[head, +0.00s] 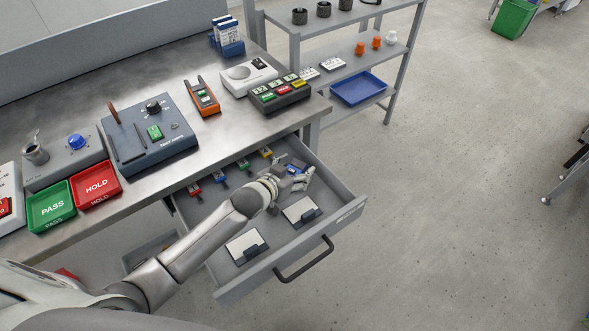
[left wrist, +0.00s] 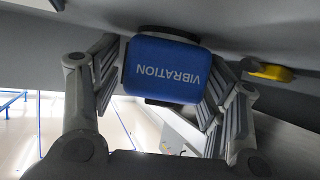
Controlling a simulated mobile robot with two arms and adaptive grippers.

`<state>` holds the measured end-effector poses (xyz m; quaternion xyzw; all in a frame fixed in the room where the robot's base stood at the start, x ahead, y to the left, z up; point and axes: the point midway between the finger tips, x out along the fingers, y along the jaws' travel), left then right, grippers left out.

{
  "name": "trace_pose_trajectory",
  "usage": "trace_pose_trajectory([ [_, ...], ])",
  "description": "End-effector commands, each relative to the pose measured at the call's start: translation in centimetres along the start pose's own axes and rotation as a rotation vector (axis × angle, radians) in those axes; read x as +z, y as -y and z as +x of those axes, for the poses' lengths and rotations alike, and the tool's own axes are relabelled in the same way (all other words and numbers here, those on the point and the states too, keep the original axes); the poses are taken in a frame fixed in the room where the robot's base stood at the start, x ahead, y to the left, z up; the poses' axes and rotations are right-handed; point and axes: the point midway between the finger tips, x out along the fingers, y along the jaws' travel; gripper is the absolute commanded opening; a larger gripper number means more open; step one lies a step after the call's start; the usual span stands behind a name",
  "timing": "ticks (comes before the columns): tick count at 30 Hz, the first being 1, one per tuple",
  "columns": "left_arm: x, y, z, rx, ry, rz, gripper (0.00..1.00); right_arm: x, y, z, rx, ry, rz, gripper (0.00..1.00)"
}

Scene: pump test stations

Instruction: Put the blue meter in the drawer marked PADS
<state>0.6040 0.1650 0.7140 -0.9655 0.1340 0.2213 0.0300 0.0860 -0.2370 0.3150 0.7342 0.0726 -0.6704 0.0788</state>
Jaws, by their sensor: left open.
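The blue meter (left wrist: 163,70), marked VIBRATION, sits between the spread fingers of my left gripper (left wrist: 165,95) in the left wrist view. In the head view my left gripper (head: 293,182) is low in the open drawer (head: 343,208), towards its right side. A little of the blue meter (head: 297,166) shows beside the fingers there; the rest is hidden by them. My left gripper is open around the meter. The marking on the drawer front is too small to read. My right gripper is not in view.
The drawer also holds two white pads in dark holders, a near one (head: 246,246) and a far one (head: 300,211), and several coloured pieces along the back. The bench (head: 215,140) above carries trays and test boxes. A shelf rack (head: 340,50) stands beyond.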

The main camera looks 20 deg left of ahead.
Motion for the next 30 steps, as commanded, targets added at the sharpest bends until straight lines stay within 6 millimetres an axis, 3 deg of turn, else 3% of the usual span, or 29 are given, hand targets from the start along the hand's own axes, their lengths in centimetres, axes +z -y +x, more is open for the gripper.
trace_pose_trajectory([
  [8,-0.3,0.0,-0.7,0.000,0.001,0.000,0.68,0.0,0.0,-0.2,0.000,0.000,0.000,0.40],
  [24,-0.2,0.0,-9.9,0.000,0.001,0.001,0.68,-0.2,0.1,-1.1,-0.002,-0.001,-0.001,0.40],
  [30,-0.2,0.0,-11.8,-0.001,0.001,0.000,0.68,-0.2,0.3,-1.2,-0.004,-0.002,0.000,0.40],
])
